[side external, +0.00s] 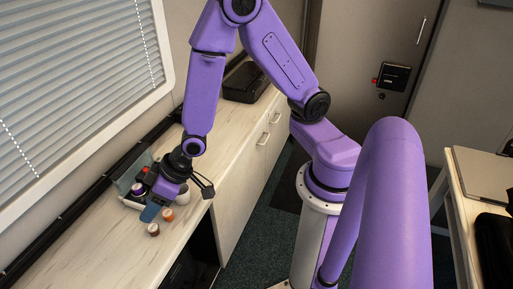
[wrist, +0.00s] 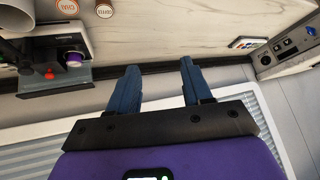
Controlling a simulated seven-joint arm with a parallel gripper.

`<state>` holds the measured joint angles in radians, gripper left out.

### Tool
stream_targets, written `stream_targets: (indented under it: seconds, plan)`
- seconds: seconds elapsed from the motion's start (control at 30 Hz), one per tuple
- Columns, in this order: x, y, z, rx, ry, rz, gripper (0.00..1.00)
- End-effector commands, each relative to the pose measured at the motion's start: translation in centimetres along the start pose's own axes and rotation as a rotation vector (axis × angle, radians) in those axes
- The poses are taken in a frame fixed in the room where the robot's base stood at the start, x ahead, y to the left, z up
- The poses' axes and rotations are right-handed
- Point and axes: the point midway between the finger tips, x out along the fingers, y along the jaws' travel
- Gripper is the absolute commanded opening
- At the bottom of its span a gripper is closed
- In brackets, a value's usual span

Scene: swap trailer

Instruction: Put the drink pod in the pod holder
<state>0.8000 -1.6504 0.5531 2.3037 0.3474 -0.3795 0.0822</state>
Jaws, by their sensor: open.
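Two small round pods lie on the counter: one with an orange rim (side external: 167,214) and a brown one (side external: 153,230). In the wrist view, two pods with printed white tops, one orange-rimmed (wrist: 67,6) and one brown-rimmed (wrist: 104,9), show at the top edge. A purple pod (wrist: 73,59) sits in a dark grey holder-like unit (wrist: 70,78) at left; the purple pod also shows in the side view (side external: 137,189). I cannot tell which pod the task means. My gripper (wrist: 158,67) is open with nothing between its blue fingers, to the right of the unit.
A pale cylindrical cup (wrist: 14,18) stands beside the grey unit. A red button-like part (wrist: 49,74) is on the unit. The wall and window blinds (side external: 75,85) border the counter (side external: 110,245). A black case (side external: 248,82) lies farther along; counter between is mostly clear.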

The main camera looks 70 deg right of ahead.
Motion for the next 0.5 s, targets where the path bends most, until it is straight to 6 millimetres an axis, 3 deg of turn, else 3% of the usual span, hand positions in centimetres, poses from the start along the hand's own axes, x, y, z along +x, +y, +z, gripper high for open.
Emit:
stream_targets:
  seconds: [0.1,0.23,0.37,0.5]
  plan:
    - [-4.4,-2.6,1.4,-0.103,-0.119,-0.073,0.49]
    - [-9.3,-3.9,3.8,-0.234,-0.254,-0.122,0.49]
    - [-14.4,-3.8,6.4,-0.372,-0.380,-0.143,0.49]
    - [-19.4,-2.4,9.0,-0.514,-0.497,-0.134,0.49]
